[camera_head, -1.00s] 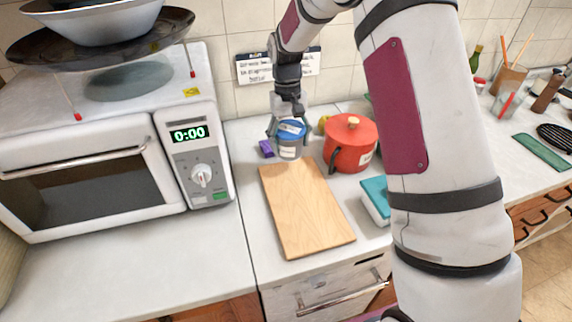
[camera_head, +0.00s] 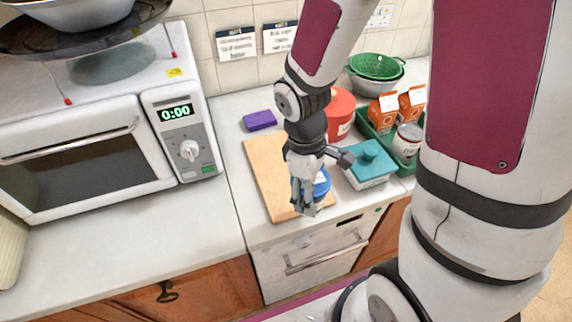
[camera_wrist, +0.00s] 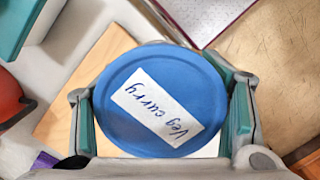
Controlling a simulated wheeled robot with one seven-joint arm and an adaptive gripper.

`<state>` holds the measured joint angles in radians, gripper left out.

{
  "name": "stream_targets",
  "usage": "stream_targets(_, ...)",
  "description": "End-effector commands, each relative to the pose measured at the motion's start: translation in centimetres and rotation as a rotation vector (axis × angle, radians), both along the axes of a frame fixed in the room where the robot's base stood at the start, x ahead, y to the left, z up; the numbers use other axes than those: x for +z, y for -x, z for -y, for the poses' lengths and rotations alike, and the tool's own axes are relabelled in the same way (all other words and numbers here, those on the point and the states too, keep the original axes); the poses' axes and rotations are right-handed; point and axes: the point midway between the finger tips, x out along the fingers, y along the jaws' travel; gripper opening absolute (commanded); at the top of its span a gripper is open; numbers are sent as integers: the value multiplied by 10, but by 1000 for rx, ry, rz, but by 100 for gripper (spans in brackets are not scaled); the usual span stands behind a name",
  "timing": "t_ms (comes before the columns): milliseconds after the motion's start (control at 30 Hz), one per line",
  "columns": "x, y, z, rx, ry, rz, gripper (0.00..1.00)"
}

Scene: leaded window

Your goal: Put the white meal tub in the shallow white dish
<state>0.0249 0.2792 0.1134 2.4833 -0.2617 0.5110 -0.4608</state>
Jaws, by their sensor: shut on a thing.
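My gripper (camera_head: 320,184) is shut around a round tub with a blue lid (camera_head: 321,181). It is held above the front right part of the wooden board. In the wrist view the lid (camera_wrist: 155,118) fills the middle, with a white label reading "Veg curry", and my fingers (camera_wrist: 163,108) lie on both sides of it. The tub's body is mostly hidden under the lid and behind the fingers. Its colour is hard to tell now; it looked greyish earlier. I cannot make out a shallow white dish in either current view.
The wooden board (camera_head: 265,165) lies below. A teal-lidded box (camera_head: 368,163) stands close right, with a red pot (camera_head: 340,112) behind. A green crate (camera_head: 375,135) holds cartons and a can. A microwave (camera_head: 100,130) stands left. The front left counter (camera_head: 110,240) is clear.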

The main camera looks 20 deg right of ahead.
Motion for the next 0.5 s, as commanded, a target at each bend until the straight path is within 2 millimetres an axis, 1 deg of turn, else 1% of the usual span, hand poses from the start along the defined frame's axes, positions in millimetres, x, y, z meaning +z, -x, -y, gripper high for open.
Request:
stream_targets(67,-1,-10,0,3,-1,2,21)
stream_targets(167,-3,-32,0,3,-1,2,21)
stream_targets(500,-11,-112,0,2,0,1,21)
